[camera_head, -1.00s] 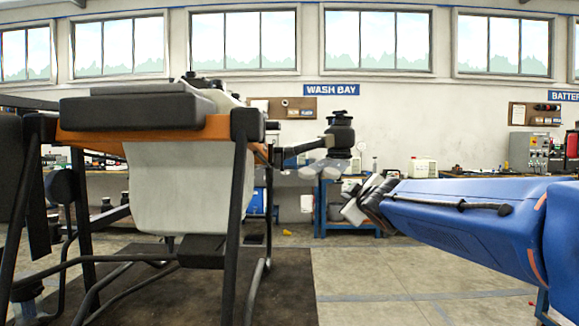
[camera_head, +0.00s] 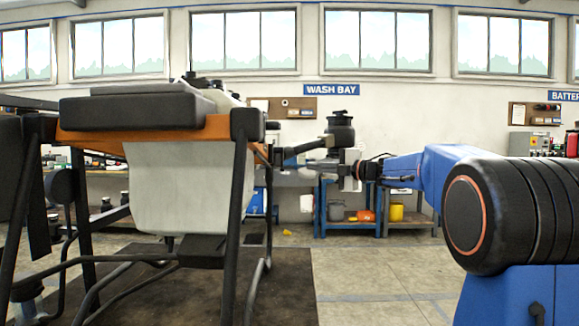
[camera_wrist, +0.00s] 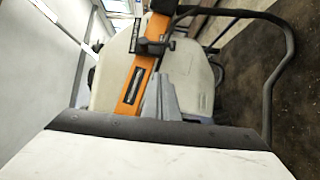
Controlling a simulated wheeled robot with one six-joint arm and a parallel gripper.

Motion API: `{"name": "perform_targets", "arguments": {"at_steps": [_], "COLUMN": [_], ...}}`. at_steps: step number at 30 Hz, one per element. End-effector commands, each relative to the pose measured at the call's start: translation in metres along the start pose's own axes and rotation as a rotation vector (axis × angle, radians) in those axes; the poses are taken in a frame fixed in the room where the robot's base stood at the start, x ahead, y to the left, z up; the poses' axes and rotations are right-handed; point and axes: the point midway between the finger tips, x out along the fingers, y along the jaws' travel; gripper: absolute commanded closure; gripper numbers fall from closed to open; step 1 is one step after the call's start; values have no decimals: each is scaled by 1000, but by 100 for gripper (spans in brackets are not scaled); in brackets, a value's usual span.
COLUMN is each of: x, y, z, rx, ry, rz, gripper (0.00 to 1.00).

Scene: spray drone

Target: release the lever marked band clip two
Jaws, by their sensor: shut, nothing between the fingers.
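The spray drone stands at the left of the head view, with a whitish tank (camera_head: 185,190), an orange frame (camera_head: 190,131) and black legs. In the wrist view the orange frame bar (camera_wrist: 136,82) runs up the picture with a dark label plate on it. A small dark clip-like part (camera_wrist: 150,46) sits farther up this bar; I cannot read any marking, so I cannot tell whether it is band clip two. My gripper (camera_wrist: 160,84) is shut and empty, its grey fingers beside the bar. In the head view my gripper (camera_head: 347,168) is right of the drone, near its black rotor arm.
A black tubular leg (camera_wrist: 285,45) curves along the right of the wrist view. In the head view, the drone's rotor motor (camera_head: 340,130) stands close above my gripper. A blue workbench (camera_head: 345,232) is behind. The floor at centre right is open.

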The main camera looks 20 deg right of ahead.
Motion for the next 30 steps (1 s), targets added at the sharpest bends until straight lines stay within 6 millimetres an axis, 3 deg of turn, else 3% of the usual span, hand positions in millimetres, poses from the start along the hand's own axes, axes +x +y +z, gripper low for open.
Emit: {"name": "perform_targets", "arguments": {"at_steps": [17, 30], "x": [6, 76], "y": [-3, -5], "z": [1, -1], "rx": [-11, -10], "ry": [22, 24], "rz": [-11, -11], "gripper": [100, 100]}}
